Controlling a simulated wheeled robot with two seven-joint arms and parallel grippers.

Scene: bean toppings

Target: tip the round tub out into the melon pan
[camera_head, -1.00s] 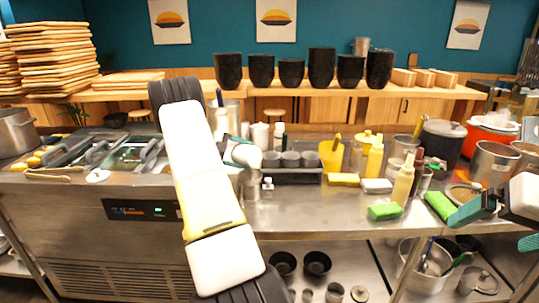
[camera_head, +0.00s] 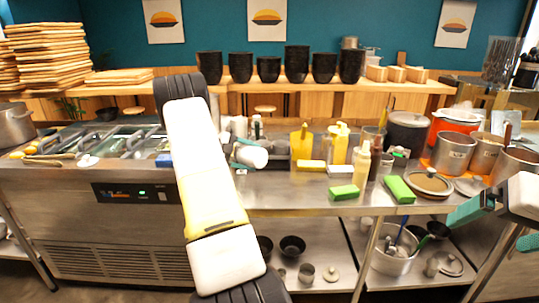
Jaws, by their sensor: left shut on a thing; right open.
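My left arm crosses the middle of the view. Its gripper (camera_head: 241,154), with teal fingers, is shut on a white rounded thing, which looks like the round tub (camera_head: 254,157), lying tilted on its side above the counter. My arm hides part of the gripper, and the tub's contents do not show. Several food pans (camera_head: 122,143) sit in the cooled counter to the left of my arm. I cannot tell which one is the melon pan. My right gripper (camera_head: 487,230) is open and empty at the right edge, in front of the counter.
A yellow container (camera_head: 301,143), sauce bottles (camera_head: 361,167) and green sponges (camera_head: 344,192) stand or lie right of my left arm. Metal pots (camera_head: 454,152) and a red cooker (camera_head: 451,124) crowd the right end. Black pots (camera_head: 297,64) line the back shelf.

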